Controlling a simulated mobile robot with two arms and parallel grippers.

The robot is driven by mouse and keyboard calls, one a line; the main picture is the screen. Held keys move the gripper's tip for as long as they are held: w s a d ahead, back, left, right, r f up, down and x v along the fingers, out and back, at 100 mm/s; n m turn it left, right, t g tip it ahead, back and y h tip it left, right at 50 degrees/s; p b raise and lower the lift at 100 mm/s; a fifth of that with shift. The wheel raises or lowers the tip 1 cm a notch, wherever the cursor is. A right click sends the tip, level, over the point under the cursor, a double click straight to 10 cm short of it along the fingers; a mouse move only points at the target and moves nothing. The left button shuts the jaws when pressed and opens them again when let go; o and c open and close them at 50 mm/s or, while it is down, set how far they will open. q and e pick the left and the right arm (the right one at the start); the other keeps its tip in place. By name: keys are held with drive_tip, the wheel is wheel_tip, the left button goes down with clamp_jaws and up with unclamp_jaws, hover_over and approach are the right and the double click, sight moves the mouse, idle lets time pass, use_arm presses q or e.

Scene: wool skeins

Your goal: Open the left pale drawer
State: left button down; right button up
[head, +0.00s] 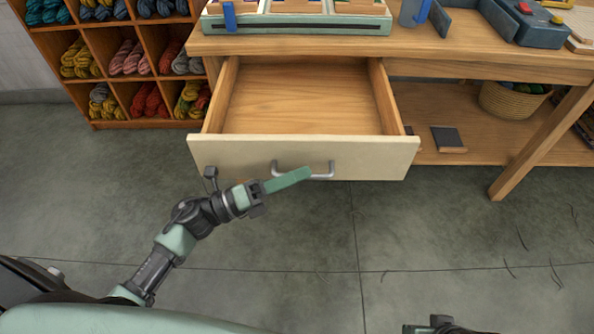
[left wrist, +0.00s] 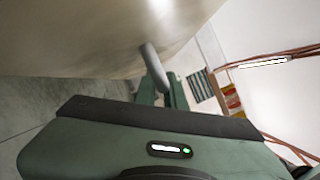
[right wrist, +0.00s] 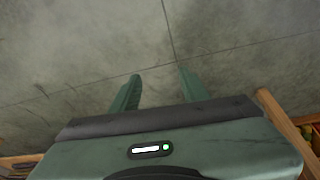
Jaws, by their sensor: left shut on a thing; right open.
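The pale drawer (head: 240,158) is pulled well out from under the wooden workbench (head: 480,60), and its empty wooden inside (head: 300,100) shows. My left gripper (head: 305,174) is shut on the metal bar handle (head: 326,176) at the middle of the drawer front. In the left wrist view the handle (left wrist: 155,65) runs down to the fingers of my left gripper (left wrist: 160,90), close to the pale drawer front (left wrist: 90,35). My right gripper (right wrist: 158,90) is open and empty above the grey floor. Its fingers are not in the head view.
A shelf of wool skeins (head: 127,85) stands at the left. A woven basket (head: 515,100) and a dark block (head: 448,138) sit on the bench's lower shelf. A bench leg (head: 540,145) stands at the right. The floor (head: 420,240) before the drawer is clear, apart from thin dark strands at right.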

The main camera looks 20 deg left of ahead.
use_arm(q)
drive_tip(key=c, duration=1.5)
unclamp_jaws()
drive_tip(key=v, duration=0.8)
drive_tip(key=shift+w, duration=0.1)
use_arm(e)
drive_tip(key=shift+s+r, duration=0.35)
drive_tip(key=shift+r, duration=0.2)
